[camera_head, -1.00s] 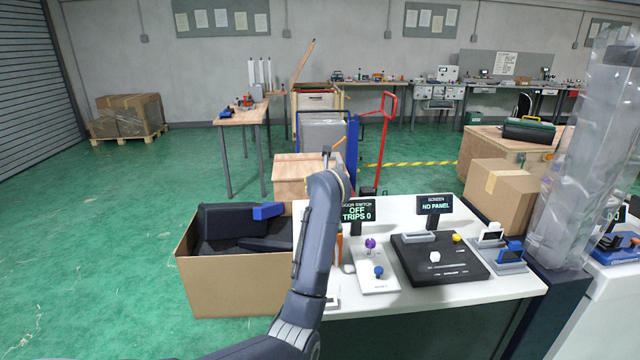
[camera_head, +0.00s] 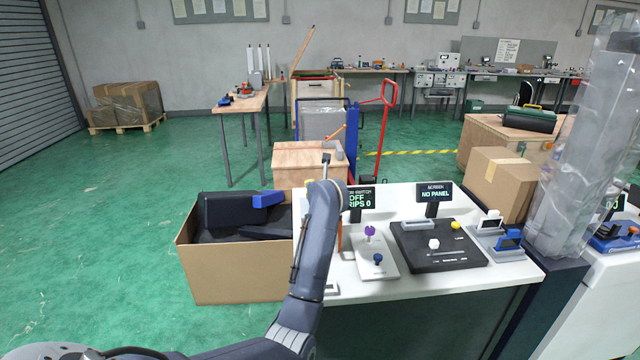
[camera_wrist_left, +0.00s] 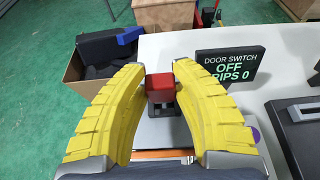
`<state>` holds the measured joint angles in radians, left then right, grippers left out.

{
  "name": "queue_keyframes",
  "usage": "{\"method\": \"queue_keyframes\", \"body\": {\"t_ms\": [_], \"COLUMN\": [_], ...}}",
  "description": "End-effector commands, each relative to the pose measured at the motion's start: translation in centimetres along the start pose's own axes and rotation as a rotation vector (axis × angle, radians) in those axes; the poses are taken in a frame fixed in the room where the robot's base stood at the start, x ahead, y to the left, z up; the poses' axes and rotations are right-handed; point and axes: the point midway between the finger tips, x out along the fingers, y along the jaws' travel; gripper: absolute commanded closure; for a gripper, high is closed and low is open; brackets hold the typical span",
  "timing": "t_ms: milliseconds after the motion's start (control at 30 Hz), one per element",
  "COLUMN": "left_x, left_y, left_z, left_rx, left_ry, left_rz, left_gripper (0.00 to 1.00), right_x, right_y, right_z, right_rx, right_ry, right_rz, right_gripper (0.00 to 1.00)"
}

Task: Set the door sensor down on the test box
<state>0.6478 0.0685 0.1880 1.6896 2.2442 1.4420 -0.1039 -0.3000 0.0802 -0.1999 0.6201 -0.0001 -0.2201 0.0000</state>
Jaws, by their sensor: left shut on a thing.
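My left gripper (camera_wrist_left: 160,80) shows in the left wrist view, its two yellow fingers shut on a red block with a dark grey lower part, which I take for the door sensor (camera_wrist_left: 160,88). A pale plate (camera_wrist_left: 150,136) lies below; I cannot tell whether the sensor touches it or whether it is the test box. A black display (camera_wrist_left: 226,68) reading DOOR SWITCH, OFF, TRIPS 0 stands just right of the sensor; it also shows in the head view (camera_head: 362,199). My arm hides the sensor and most of the gripper there. My right gripper is not in view.
An open cardboard box (camera_head: 235,278) with dark foam stands left. Clear wrapping (camera_head: 575,160) rises at right.

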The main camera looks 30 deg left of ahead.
Motion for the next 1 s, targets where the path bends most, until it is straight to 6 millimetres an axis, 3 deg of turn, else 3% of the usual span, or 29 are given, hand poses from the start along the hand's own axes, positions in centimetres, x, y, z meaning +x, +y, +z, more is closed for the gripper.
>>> {"method": "queue_keyframes", "body": {"t_ms": [1000], "left_x": [0.33], "left_y": [-0.02], "left_z": [-0.79], "left_rx": [-0.001], "left_ry": [0.001], "left_rz": [0.000], "left_gripper": [0.98], "right_x": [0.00], "right_y": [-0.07], "right_z": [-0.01], "right_rx": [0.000], "right_ry": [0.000], "right_rz": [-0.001], "right_gripper": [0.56]}}
